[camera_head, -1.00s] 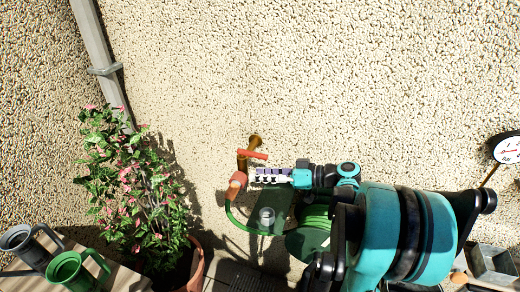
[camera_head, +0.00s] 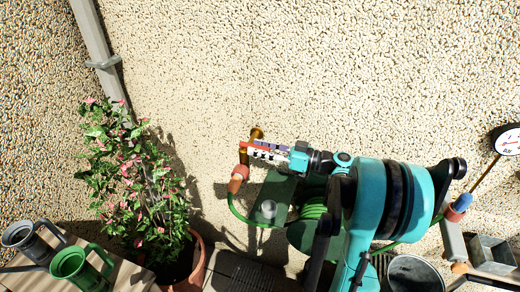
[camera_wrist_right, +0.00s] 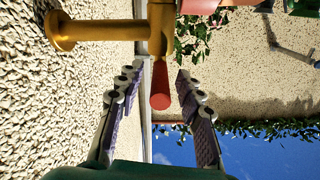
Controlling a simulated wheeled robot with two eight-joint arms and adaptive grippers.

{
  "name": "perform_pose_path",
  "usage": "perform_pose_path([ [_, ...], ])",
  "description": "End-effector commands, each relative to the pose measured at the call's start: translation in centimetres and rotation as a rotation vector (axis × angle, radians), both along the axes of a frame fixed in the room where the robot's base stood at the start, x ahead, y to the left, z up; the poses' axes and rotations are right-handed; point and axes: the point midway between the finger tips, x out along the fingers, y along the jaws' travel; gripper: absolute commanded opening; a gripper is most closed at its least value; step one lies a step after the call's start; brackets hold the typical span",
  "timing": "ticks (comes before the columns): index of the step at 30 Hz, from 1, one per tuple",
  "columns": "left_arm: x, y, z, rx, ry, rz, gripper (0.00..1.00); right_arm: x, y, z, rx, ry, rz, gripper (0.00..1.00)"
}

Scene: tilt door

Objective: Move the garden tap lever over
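The brass garden tap (camera_head: 257,133) juts from the pebbled wall; its body also shows in the right wrist view (camera_wrist_right: 100,32). Its red lever (camera_wrist_right: 160,85) points from the tap toward my right gripper. In the head view only a little of the red lever (camera_head: 243,143) shows, the rest being hidden by the fingers. My right gripper (camera_head: 262,150) is at the lever. In the wrist view its two fingers (camera_wrist_right: 159,74) are apart, with the lever's end between the fingertips and a gap visible on both sides. My left gripper is not in view.
A green hose (camera_head: 245,220) hangs from the tap's orange connector (camera_head: 237,180) beside a green reel (camera_head: 305,236). A potted flowering plant (camera_head: 145,195) stands left. Watering cans (camera_head: 80,268) are at lower left, a bucket (camera_head: 412,272) at lower right. The wall above is clear.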

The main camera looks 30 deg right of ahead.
Motion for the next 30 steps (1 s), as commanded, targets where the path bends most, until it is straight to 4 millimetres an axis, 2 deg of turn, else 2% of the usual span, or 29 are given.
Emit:
perform_pose_path([
  [5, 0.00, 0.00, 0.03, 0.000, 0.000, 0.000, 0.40, 0.02, -0.01, 0.03, 0.000, 0.000, -0.001, 0.37],
  [7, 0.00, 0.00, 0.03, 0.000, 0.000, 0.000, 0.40, 0.01, -0.01, 0.03, 0.000, 0.000, -0.001, 0.24],
  [9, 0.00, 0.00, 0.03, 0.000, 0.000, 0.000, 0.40, 0.01, -0.01, 0.03, 0.000, 0.000, -0.001, 0.05],
  [10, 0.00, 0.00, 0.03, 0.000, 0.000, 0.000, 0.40, 0.01, -0.01, 0.03, 0.000, 0.000, -0.001, 0.00],
  [22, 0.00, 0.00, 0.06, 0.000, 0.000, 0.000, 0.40, -0.13, 0.15, 0.03, 0.000, 0.000, -0.031, 0.00],
  [30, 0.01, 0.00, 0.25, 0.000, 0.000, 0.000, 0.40, -0.68, 0.95, 0.07, 0.000, 0.000, -0.176, 0.00],
])
